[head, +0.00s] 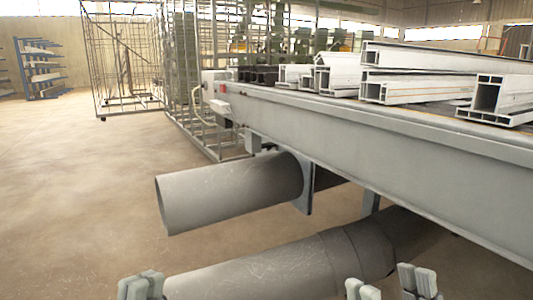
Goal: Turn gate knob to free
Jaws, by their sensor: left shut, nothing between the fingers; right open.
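I cannot make out a gate knob for certain. A small red part (222,88) sits on a pale box at the far end of the long grey bench (380,145); it is too small to tell whether it is a knob. My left gripper (140,286) is at the bottom edge, left of centre, with its fingers together and nothing between them. My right gripper (390,284) is at the bottom edge, right of centre, with its fingers apart and empty. Both are well short of the bench's far end, and only their fingertips show.
White profiles (420,88) lie on the bench top. A large grey pipe (230,193) sticks out from under the bench to the left, and another pipe (290,268) lies lower and nearer. Wire cages (128,60) stand behind. The floor at left (70,180) is clear.

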